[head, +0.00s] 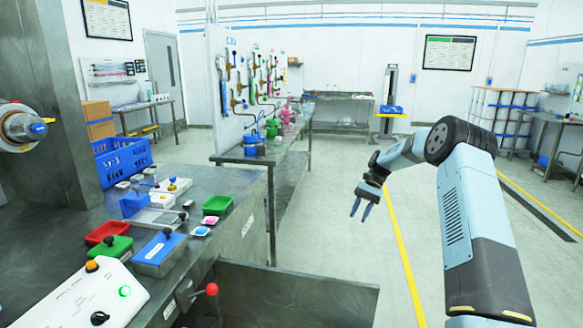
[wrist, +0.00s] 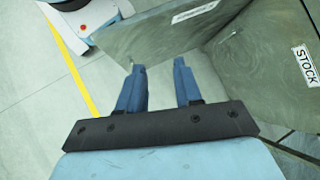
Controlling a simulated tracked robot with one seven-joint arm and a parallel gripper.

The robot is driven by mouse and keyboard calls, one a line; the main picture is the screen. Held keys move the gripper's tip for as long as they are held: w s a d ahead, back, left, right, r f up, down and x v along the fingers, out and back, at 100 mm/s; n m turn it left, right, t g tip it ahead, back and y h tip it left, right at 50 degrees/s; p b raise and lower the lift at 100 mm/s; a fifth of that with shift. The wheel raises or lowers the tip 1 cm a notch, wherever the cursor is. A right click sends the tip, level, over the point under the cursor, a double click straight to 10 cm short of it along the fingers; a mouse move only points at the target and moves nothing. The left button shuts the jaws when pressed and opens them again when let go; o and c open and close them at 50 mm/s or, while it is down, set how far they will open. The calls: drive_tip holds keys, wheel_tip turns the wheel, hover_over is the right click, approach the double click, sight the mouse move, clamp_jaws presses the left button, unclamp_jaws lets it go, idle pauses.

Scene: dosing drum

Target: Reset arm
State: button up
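My gripper (head: 361,208) hangs at the end of my raised arm, right of the workbench in the head view, over open floor. Its two blue fingers point down and stand apart with nothing between them. The wrist view shows the same fingers (wrist: 161,82) spread, with the floor and a grey metal panel (wrist: 165,40) beyond them. The gripper touches nothing that I can see.
The steel bench (head: 235,232) at left holds a blue crate (head: 122,160), red tray (head: 106,232), green tray (head: 217,204), blue-lidded box (head: 160,250) and control panel (head: 85,300). A red-knobbed lever (head: 211,289) sticks out in front. The floor around my arm is clear.

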drive_tip(key=s+a+r+n+t+h, duration=0.2)
drive_tip(key=s+r+t, duration=0.1)
drive_tip(key=s+r, duration=0.85)
drive_tip(key=s+a+r+n+t+h, duration=0.1)
drive_tip(key=s+a+r+t+h, duration=0.15)
drive_tip(key=s+r, duration=0.9)
drive_tip(key=s+d+r+n+t, duration=0.1)
drive_tip(key=s+t, duration=0.2)
drive_tip(key=s, duration=0.9)
drive_tip(key=s+d+r+n+t+h, duration=0.1)
drive_tip(key=s+d+r+t, duration=0.1)
drive_tip(key=s, duration=1.1)
drive_tip(key=shift+s+t, duration=0.3)
drive_tip(key=shift+t, duration=0.15)
drive_tip(key=shift+d, duration=0.15)
